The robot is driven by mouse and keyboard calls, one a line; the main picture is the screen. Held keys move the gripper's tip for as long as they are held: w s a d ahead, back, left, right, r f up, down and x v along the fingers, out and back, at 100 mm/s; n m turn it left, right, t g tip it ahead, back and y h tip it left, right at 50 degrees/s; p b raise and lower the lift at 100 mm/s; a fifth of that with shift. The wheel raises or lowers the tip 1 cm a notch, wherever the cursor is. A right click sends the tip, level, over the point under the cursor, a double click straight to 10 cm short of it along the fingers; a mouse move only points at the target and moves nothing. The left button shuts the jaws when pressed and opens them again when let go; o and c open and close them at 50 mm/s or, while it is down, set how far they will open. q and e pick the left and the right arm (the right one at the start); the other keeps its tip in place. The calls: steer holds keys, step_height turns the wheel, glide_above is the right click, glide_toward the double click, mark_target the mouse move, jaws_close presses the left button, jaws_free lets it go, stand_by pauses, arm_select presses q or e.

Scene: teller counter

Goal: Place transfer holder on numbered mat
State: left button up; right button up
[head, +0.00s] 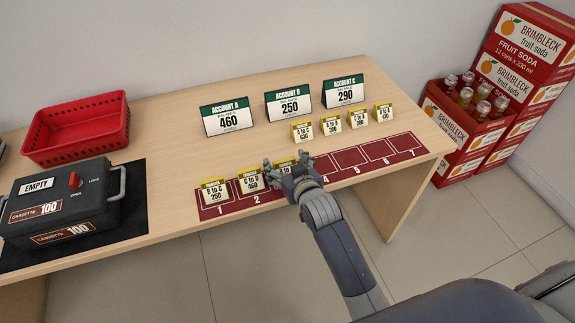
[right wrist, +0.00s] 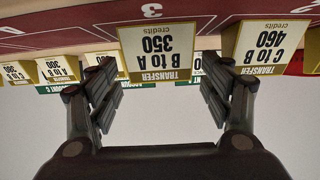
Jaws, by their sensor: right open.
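The dark red numbered mat (head: 345,164) lies along the counter's front edge, with squares up to 7. The B to C 250 holder (head: 215,193) stands on square 1 and the C to B 460 holder (head: 251,183) on square 2. My right gripper (head: 287,166) is open at square 3, partly hiding the B to A 350 holder. In the right wrist view, upside down, that B to A 350 holder (right wrist: 157,52) stands on square 3, just beyond and between the spread fingers. The C to B 460 holder (right wrist: 265,45) is beside it. My left gripper is not in view.
Several yellow transfer holders (head: 331,124) stand in a row behind the mat. Account signs (head: 289,105) stand farther back. A red basket (head: 78,131) and a black cassette box (head: 62,205) are at left. Soda crates (head: 468,114) are on the floor at right. Squares 4 to 7 are empty.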

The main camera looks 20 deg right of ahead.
steer(key=shift+r, duration=0.2)
steer(key=v, duration=1.2)
steer(key=shift+f, duration=0.15)
steer(key=s+a+f+n+g, duration=0.1)
steer(key=s+f+g, duration=0.3)
steer(key=f, duration=1.3)
steer(key=s+f+n+g, duration=0.15)
steer(key=s+f, duration=0.45)
steer(key=f, duration=1)
steer(key=s+d+f+g, duration=0.3)
steer(key=s+f, duration=0.6)
steer(key=s, duration=0.6)
steer(key=s+d+f+g, duration=0.4)
steer(key=s+f, duration=0.6)
steer(key=s, duration=0.4)
steer(key=shift+s, duration=0.4)
